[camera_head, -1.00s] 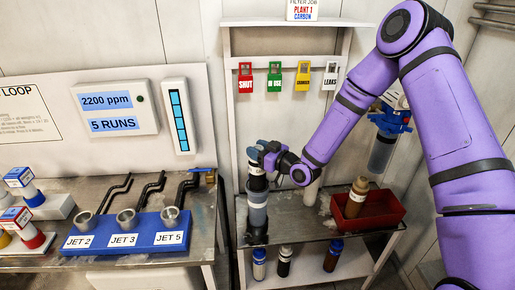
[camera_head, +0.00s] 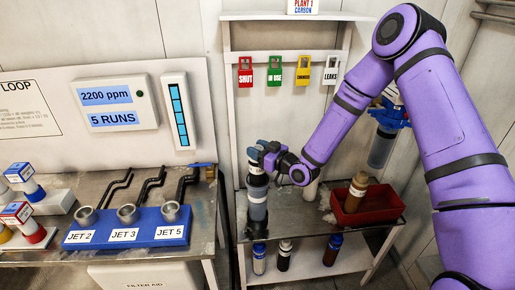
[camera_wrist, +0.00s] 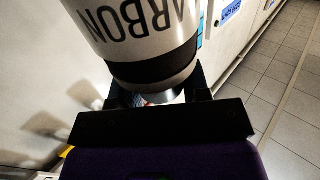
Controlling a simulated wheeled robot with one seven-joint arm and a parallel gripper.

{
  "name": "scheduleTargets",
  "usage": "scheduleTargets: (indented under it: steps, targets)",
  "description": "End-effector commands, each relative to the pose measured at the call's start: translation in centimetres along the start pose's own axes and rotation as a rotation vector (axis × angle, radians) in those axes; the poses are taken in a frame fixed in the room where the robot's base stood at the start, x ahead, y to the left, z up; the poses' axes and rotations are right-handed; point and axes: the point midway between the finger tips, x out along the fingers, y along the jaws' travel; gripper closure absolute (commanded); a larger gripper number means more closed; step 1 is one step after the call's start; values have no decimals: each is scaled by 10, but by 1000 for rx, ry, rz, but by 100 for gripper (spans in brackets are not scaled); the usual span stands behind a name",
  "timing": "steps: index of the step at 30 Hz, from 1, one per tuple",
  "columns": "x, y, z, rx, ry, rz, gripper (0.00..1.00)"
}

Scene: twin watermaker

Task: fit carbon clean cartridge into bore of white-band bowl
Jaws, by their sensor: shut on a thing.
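My gripper (camera_head: 266,156) is shut on the carbon cartridge (camera_head: 257,168), at the left end of the steel bench's top. In the wrist view the cartridge (camera_wrist: 140,30) fills the upper middle; it is pale, with black "CARBON" lettering, a dark band and a shiny rim. In the head view it stands upright, in line above the translucent grey-blue bowl (camera_head: 257,208), which stands on a dark base. Cartridge and bowl look joined into one column. I cannot tell how deep the cartridge sits, and the bore is hidden.
A red tray (camera_head: 381,207) holding a brown cartridge (camera_head: 356,191) is to the right. A white cylinder (camera_head: 311,190) stands between, partly behind my arm. Several small bottles (camera_head: 284,255) stand on the lower shelf. A blue-headed housing (camera_head: 383,146) hangs at right. The blue jet rack (camera_head: 150,235) is left.

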Motion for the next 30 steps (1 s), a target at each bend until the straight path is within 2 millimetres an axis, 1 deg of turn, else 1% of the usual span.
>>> scheduleTargets:
  steps: [30]
  targets:
    - [0, 0, 22, 1, 1, 0, 74]
